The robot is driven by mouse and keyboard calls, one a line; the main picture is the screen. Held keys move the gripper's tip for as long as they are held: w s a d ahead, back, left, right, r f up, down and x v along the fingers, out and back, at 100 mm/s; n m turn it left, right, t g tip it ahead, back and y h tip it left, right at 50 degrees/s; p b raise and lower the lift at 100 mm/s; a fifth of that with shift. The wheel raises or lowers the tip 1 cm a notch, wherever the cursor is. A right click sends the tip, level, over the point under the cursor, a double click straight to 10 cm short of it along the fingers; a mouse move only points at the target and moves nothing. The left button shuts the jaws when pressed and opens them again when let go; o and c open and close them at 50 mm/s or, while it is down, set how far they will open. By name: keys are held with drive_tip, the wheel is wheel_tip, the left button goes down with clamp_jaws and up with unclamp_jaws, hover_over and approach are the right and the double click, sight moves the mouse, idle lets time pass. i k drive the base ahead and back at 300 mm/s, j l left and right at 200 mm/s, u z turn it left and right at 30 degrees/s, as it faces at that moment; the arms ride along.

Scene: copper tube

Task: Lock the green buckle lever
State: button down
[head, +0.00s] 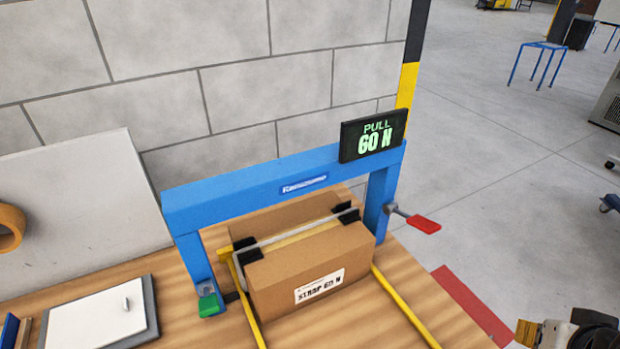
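The green buckle lever (208,300) sits at the foot of the left post of a blue frame (280,185), low on the wooden bench (190,338). A cardboard box (310,270) stands under the frame, with a pale strap (290,236) across its top and dark corner pieces under the strap. A display (373,135) on the frame reads "PULL 60 N". The box label (320,286) reads "STRAP 60 N". What seems to be part of my gripper (565,333) shows at the bottom right, cut off by the picture edge, far from the lever. Its fingers cannot be made out.
A red-handled crank (412,217) sticks out from the right post. Yellow rails (405,308) run beside the box. A clipboard-like board (98,318) lies at the left front, and an orange roll (10,227) is at the left edge. A grey wall stands behind.

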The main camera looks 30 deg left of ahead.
sight(209, 304)
drive_tip(key=u, duration=1.5)
